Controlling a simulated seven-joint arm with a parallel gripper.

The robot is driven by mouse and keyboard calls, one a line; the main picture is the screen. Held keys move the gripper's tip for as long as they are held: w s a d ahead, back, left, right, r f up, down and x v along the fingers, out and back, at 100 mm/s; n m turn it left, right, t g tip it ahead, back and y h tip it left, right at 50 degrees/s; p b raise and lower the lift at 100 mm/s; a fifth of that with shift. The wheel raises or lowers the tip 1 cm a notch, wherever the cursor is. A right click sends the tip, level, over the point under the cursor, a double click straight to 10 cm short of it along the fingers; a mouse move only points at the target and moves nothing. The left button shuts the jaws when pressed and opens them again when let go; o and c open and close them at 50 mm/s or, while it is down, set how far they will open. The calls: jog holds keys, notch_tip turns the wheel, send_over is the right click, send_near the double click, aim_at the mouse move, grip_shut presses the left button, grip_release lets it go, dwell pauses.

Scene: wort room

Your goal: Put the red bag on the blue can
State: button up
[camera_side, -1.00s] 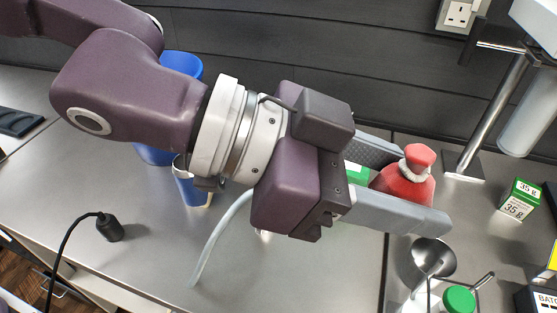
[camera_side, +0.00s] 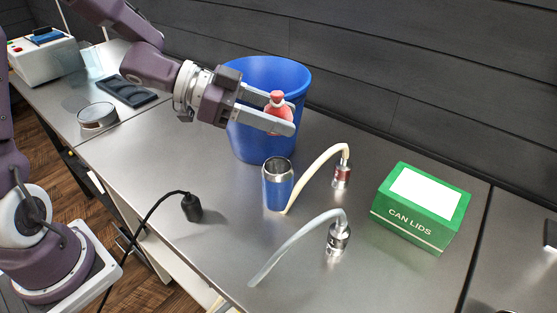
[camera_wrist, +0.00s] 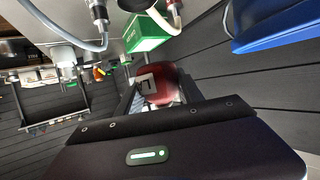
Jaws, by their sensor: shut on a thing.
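The red bag (camera_side: 279,112), with a tied neck, is gripped between the fingers of my gripper (camera_side: 284,118) in the side view. It is held upright in the air, in front of the blue bucket. The wrist view shows the bag (camera_wrist: 162,88) between the fingers, with a pale label on it. The blue can (camera_side: 277,190) stands upright on the steel bench with its metal top open. The bag appears above the can in the picture, apart from it; the exact depth offset is hard to tell.
A big blue bucket (camera_side: 253,140) stands right behind the can. Two bent hoses with metal fittings (camera_side: 342,176) (camera_side: 338,238) rise to the can's right. A green can-lids box (camera_side: 418,232) is farther right. A black cable plug (camera_side: 192,208) stands left.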

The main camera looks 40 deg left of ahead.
aim_at(279, 165)
notch_tip(279, 165, down, 8)
jog(key=shift+f, duration=0.1)
jog(key=shift+f, duration=0.15)
jog(key=o, duration=1.4)
jog(key=shift+r, duration=0.2)
jog(key=v, duration=1.2)
